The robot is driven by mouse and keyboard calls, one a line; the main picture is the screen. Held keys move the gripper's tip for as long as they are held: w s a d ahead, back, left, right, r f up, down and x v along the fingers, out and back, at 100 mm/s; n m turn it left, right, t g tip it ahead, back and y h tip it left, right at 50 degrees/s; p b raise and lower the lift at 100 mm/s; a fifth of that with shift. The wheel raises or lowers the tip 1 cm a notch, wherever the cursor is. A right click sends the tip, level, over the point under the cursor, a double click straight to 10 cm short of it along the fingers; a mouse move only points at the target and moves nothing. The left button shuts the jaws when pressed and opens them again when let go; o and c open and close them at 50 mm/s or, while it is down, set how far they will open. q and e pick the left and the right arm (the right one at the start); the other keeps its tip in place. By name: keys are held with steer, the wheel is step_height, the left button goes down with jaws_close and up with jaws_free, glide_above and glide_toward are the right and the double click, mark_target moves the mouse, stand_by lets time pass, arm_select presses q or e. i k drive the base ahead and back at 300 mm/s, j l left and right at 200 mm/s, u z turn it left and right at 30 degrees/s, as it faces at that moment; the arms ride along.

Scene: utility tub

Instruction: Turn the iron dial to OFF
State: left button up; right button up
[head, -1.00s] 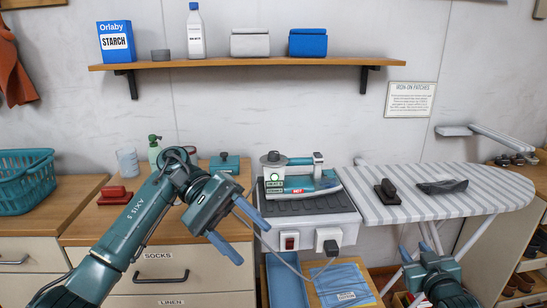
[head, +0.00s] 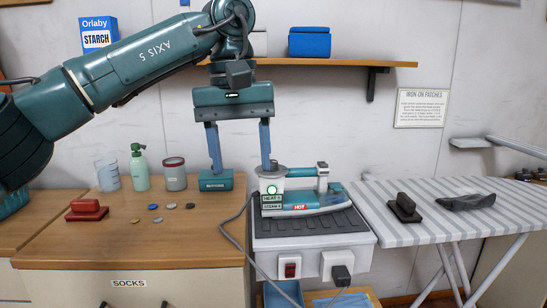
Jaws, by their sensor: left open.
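The teal and white iron (head: 308,200) rests on a dark ridged pad on a grey box. A grey round dial (head: 274,170) sits on top of the iron's left end. Below it are a lit green circle, small labels that seem to read HEAT and STEAM, and a red HOT label. My left gripper (head: 241,168) is open and points down, with nothing between its fingers. Its right fingertip overlaps the dial's left edge in the picture; I cannot tell if they touch. Its left finger hangs in front of or above a teal block (head: 216,181). My right gripper is out of view.
A grey cord runs from the iron's left side down to a plug (head: 341,274) beside a red switch (head: 290,269). The striped ironing board (head: 430,228) is on the right. A red block (head: 87,210), bottles and small discs stand on the wooden counter (head: 150,238). The shelf is above.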

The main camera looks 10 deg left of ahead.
mark_target(275, 166)
steer(key=i, duration=1.15)
